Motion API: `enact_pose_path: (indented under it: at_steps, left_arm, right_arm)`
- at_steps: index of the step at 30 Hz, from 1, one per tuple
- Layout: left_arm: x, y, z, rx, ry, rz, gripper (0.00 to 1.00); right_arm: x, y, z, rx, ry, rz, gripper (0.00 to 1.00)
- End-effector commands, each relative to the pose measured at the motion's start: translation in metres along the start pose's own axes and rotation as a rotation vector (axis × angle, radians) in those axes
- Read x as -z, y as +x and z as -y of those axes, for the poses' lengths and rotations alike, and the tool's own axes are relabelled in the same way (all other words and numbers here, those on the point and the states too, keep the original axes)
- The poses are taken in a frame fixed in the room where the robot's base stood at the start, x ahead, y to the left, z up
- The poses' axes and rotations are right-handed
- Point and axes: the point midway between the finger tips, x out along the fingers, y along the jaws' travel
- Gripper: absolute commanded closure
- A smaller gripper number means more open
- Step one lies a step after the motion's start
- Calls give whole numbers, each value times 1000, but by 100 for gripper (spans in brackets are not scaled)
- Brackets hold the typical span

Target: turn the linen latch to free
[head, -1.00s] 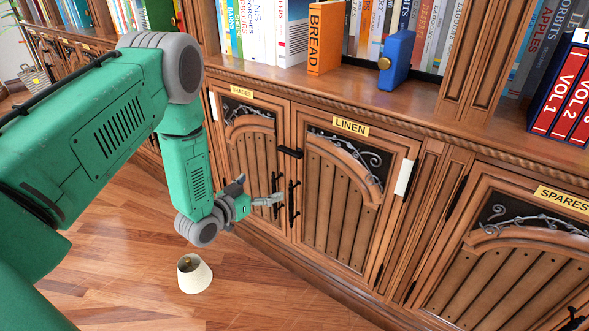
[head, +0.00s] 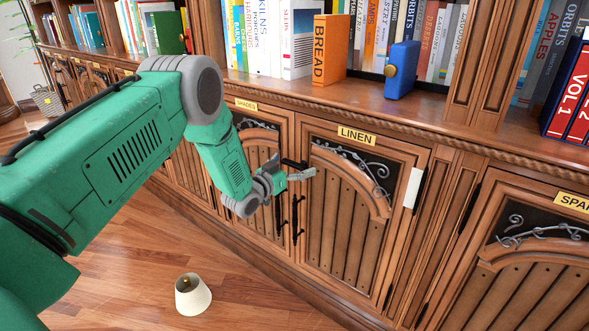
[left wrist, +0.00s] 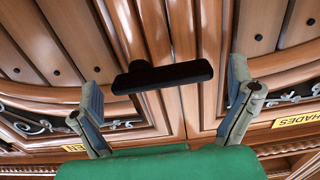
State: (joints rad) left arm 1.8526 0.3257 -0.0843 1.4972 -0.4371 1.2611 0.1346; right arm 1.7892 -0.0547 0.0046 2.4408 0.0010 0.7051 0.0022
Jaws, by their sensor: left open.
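The linen latch (head: 293,164) is a short black bar near the top of the seam between the SHADES door and the linen door (head: 345,215). In the left wrist view the latch (left wrist: 165,76) lies crosswise over the seam, with its round knob end on the linen side. My left gripper (head: 290,175) is open at the latch and partly hides it in the head view. In the left wrist view its fingers stand on either side of the bar, with gaps; I see no clear contact. My right gripper is not in view.
Black pull handles (head: 296,217) hang below the latch. A shelf above holds books, an orange BREAD book (head: 332,48) and a blue box-like object (head: 402,70) with a brass knob. A small cream lampshade (head: 193,295) lies on the open wooden floor.

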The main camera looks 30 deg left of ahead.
Motion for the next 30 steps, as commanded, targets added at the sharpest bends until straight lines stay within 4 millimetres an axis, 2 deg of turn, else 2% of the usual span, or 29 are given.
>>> enact_pose_path:
  at_steps: [9, 11, 13, 14, 23, 30]
  left_arm:
    - [0, 3, 0, 1, 0, 0, 2]
    - [0, 3, 0, 1, 0, 0, 19]
    - [0, 3, 0, 1, 0, 1, 44]
    - [0, 3, 0, 1, 0, 0, 49]
    - [1, 3, 0, 2, 18, 0, 49]
    - [5, 3, 0, 1, 121, -1, 49]
  right_arm:
    - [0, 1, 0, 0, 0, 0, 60]
    - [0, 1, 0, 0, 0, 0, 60]
    - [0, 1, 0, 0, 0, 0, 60]
    - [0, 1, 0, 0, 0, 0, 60]
    - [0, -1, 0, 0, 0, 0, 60]
    - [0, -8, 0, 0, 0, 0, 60]
